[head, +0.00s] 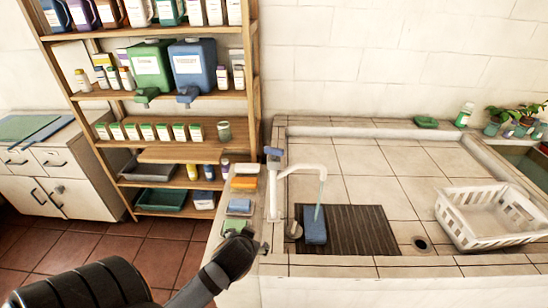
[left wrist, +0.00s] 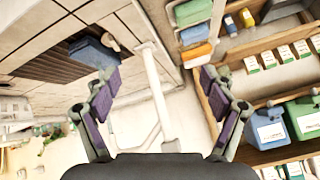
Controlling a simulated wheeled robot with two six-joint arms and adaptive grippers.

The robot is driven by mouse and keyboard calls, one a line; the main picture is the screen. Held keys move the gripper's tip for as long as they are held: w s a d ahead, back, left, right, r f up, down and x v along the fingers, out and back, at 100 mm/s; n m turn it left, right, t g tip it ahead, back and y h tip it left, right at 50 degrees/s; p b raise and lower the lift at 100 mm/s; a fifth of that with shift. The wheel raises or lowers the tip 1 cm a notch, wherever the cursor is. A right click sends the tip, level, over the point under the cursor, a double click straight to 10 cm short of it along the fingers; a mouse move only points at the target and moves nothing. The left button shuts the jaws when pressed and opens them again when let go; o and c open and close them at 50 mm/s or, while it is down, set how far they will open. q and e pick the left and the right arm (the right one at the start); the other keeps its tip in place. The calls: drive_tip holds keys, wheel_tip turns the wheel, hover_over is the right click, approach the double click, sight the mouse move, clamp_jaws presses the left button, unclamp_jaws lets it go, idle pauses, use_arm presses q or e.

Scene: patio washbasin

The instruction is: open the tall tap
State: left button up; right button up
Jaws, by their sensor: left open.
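The tall tap (head: 272,190) is a white post at the left edge of the tiled basin, with a spout reaching right. A blue-grey lever (head: 273,153) sits on its top. A thin bluish line runs from the spout down to a blue block (head: 315,232); I cannot tell whether it is water or a handle. My left gripper (head: 250,238) is low, in front of the tap. In the left wrist view my left gripper (left wrist: 160,78) is open, and the tap's white post (left wrist: 153,75) shows between its fingers, with no clear contact. The lever cannot be made out there.
A dark slatted mat (head: 360,235) and a white basket (head: 485,215) are in the basin. Sponges (head: 243,183) lie on the ledge left of the tap. A wooden shelf (head: 180,95) with bottles stands behind left. The floor (head: 165,245) left of the ledge is clear.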

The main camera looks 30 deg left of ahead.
use_arm(q)
drive_tip(key=w+a+r+n+t+y, duration=0.2)
drive_tip(key=w+a+r+t, duration=0.2)
drive_tip(key=w+r, duration=0.25)
drive_tip(key=m+t+h, duration=0.1)
drive_tip(key=t, duration=0.5)
approach(273, 151)
drive_tip(key=p+x, duration=0.2)
drive_tip(key=x, duration=0.7)
drive_tip(key=shift+w+a+p, duration=0.1)
drive_tip(key=shift+w+p, duration=0.3)
drive_tip(key=shift+w+a, duration=0.2)
drive_tip(key=shift+w, duration=0.35)
drive_tip(key=shift+f, duration=0.1)
